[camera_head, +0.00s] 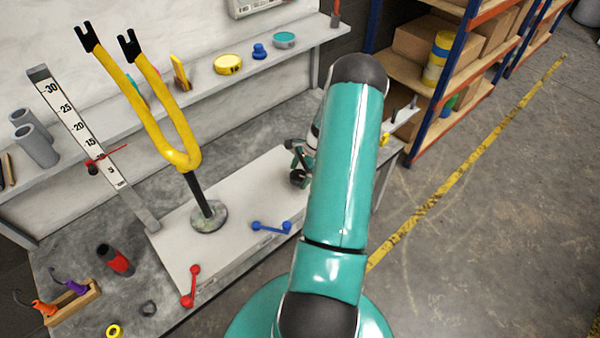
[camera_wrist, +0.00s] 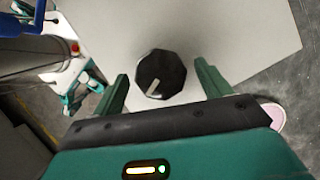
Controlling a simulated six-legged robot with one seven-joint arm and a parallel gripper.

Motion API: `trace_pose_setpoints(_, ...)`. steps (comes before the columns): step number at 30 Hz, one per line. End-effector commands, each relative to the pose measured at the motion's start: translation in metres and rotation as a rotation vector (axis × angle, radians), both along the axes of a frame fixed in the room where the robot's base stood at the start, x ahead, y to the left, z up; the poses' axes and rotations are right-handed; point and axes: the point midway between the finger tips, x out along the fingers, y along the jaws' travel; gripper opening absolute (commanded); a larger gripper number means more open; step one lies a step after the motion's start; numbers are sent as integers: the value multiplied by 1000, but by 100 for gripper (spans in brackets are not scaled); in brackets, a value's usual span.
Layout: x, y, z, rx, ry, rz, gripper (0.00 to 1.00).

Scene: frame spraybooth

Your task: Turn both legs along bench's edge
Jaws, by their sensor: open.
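The yellow fork (camera_head: 178,140) stands upright in the head view on a dark stem in a round grey base (camera_head: 209,218). Its two legs point up and end in black tips, one left of the other. The line between the tips looks angled to the bench's front edge (camera_head: 220,292). In the wrist view a dark, many-sided knob (camera_wrist: 160,76) with a pale pointer mark sits on a white surface. My gripper (camera_wrist: 162,70) is open, with a green finger on either side of the knob and visible gaps. In the head view my arm partly hides my gripper (camera_head: 299,165).
A blue lever (camera_head: 271,227) and red lever (camera_head: 190,287) lie on the white board (camera_head: 178,245). A ruler post (camera_head: 90,135) stands left of the fork. Tools and a red-black cylinder (camera_head: 116,260) occupy the left bench. Behind are a ledge with small items and shelving (camera_head: 440,90).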

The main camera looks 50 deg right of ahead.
Motion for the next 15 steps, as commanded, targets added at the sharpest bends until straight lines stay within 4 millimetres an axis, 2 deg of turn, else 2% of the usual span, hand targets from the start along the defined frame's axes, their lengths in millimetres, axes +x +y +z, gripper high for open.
trace_pose_setpoints(2, 0, 0, 0, 0, 0, 0, 73)
trace_pose_setpoints(8, 0, 0, 0, 0, 0, 0, 34)
trace_pose_setpoints(15, 0, 0, 0, 1, 0, 10, 32)
